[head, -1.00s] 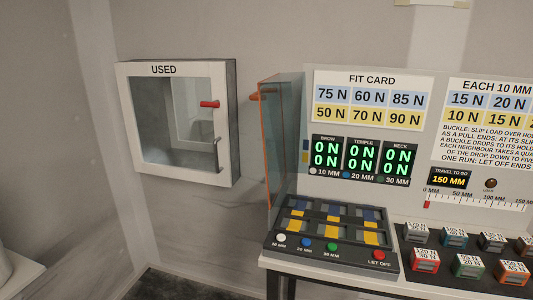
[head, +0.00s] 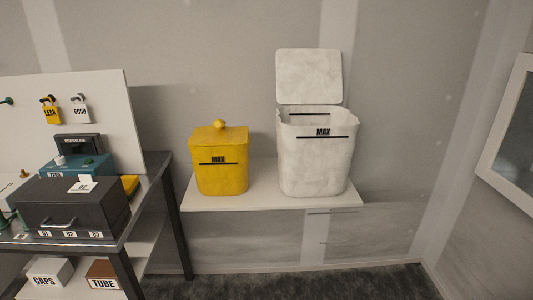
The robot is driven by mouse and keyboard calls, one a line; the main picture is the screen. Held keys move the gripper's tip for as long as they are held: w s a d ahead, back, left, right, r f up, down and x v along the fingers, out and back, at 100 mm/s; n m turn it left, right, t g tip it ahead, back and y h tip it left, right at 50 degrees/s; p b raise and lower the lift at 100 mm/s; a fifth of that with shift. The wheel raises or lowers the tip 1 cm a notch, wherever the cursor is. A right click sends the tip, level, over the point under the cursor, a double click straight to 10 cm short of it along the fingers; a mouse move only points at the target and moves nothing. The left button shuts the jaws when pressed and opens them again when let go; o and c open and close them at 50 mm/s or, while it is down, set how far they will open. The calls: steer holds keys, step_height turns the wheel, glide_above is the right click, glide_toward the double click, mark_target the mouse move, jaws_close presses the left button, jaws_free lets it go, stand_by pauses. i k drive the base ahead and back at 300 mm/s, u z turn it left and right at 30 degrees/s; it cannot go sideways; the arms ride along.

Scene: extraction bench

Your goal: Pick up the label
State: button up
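A small white card with a dark mark (head: 82,187) lies on top of the dark grey box (head: 70,205) at the left. It may be the label, but its print is too small to read. Several small white number tags (head: 70,234) run along the box's lower front edge. A yellow tag reading LEAN (head: 51,112) and a white tag reading GOOD (head: 80,110) hang on the upright white board. My gripper is not in view.
A yellow lidded bin (head: 218,165) and a white bin with its lid open (head: 316,155) stand on a white wall shelf (head: 262,190). CAPS (head: 48,271) and TUBE (head: 104,275) boxes sit on the lower shelf. Floor (head: 340,282) is clear at front right.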

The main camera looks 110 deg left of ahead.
mark_target(87, 184)
steer(key=z, duration=0.7)
steer(key=k, duration=0.15)
steer(key=u, duration=2.7)
steer(key=k, duration=0.2)
steer(key=u, duration=2.25)
steer(key=k, duration=0.35)
steer(key=u, duration=1.6)
